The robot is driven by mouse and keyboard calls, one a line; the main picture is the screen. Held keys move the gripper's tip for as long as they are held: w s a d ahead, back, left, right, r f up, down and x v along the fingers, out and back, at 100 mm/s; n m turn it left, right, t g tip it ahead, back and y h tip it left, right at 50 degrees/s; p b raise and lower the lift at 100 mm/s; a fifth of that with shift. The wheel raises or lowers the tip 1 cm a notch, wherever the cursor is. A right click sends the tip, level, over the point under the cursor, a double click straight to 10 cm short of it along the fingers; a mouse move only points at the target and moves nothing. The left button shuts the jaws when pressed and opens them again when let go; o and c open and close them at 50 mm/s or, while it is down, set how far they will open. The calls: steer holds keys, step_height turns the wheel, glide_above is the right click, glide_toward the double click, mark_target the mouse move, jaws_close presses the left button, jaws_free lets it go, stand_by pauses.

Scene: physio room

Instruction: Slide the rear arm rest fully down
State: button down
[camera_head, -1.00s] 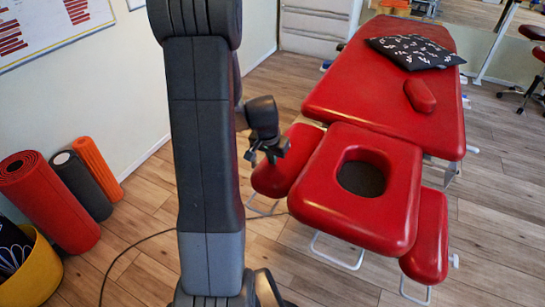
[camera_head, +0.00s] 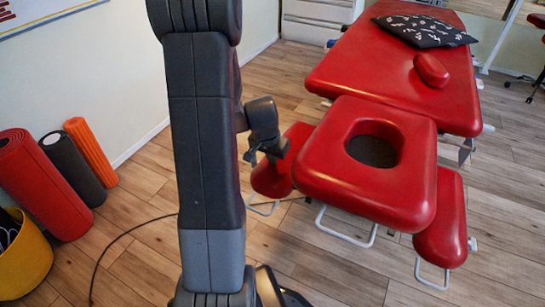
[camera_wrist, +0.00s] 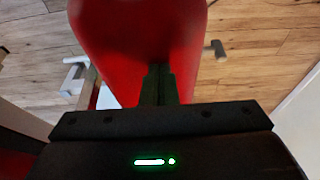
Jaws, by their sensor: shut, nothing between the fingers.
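The red massage table has a padded arm rest on each side of its headrest (camera_head: 330,185). The left arm rest (camera_head: 292,160) is partly hidden by my gripper and the headrest.
A light metal bracket (camera_wrist: 75,77) and a small grey knob (camera_wrist: 215,49) flank the pad in the wrist view. A dark patterned pillow (camera_head: 424,30) lies on the table (camera_head: 390,65). Rolled mats (camera_head: 40,185) and a yellow bin (camera_head: 28,262) stand left. A cable (camera_head: 115,245) crosses the floor.

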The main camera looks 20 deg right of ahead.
steer(key=shift+s+f, duration=0.15)
steer(key=shift+f, duration=0.05)
steer(key=r+p, duration=0.3)
steer(key=r, duration=0.2)
steer(key=shift+w+d+r+p, duration=0.1)
steer(key=shift+w+r+p, duration=0.1)
steer(key=shift+r+p, duration=0.2)
steer(key=p+v, duration=0.1)
steer(key=v, duration=0.7)
steer(key=shift+r+p, duration=0.25)
steer(key=shift+p, duration=0.05)
steer(key=shift+s, duration=0.15)
steer(key=b+x, duration=0.1)
steer(key=x, duration=0.3)
steer(key=b+x, duration=0.2)
steer(key=x, duration=0.2)
steer(key=a+b+x, duration=0.1)
steer(key=x, duration=0.4)
steer(key=shift+s+f, duration=0.1)
steer(key=shift+s, duration=0.2)
steer(key=shift+a+f+b, duration=0.1)
steer(key=shift+f+b, duration=0.55)
steer(key=shift+b, duration=0.05)
steer(key=shift+r+p, duration=0.2)
steer(key=shift+p, duration=0.1)
steer(key=shift+f, duration=0.1)
